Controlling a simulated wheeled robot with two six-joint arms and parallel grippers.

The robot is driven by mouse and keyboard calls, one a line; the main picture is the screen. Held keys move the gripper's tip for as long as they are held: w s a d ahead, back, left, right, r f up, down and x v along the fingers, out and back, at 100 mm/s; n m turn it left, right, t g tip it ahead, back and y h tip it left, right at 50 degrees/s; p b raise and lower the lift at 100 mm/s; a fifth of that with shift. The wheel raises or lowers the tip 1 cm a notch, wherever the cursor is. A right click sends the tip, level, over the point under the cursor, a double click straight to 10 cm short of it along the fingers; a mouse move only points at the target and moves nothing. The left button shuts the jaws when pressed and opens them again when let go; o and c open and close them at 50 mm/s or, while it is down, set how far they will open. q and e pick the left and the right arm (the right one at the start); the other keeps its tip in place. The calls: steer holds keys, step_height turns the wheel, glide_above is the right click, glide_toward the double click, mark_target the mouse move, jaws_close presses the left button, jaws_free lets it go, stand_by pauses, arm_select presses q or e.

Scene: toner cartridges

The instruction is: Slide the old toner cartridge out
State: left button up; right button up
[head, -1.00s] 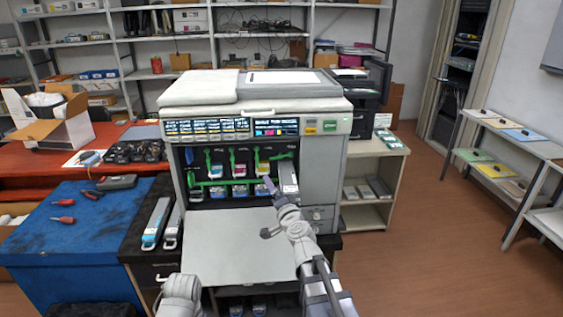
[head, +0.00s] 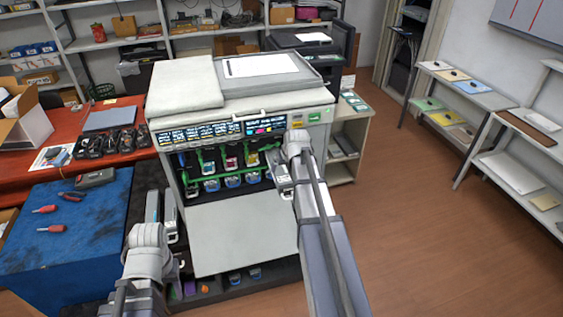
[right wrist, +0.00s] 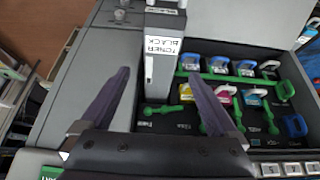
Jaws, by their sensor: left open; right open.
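The black toner cartridge (right wrist: 158,75), pale grey with a "TONER BLACK" label that reads upside down, juts from the printer's open bay in the right wrist view. In the head view the printer (head: 240,100) has its front panel (head: 243,232) folded down. The cartridge end (head: 286,190) shows at the bay's right side. My right gripper (right wrist: 158,88) is open, its purple fingers spread on either side of the cartridge; contact cannot be told.
Coloured cartridges (right wrist: 222,92) and green levers (right wrist: 165,109) sit beside the black cartridge. A blue mat (head: 80,245) holds red-handled screwdrivers (head: 52,228). The floor at right is clear.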

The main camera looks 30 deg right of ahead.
mark_target(282, 173)
steer(key=shift+f, duration=0.15)
steer(key=b+x, duration=0.8)
steer(key=x, duration=0.1)
steer(key=shift+w+f, duration=0.15)
steer(key=shift+c, duration=0.3)
jaws_close()
stand_by(0.4)
stand_by(0.9)
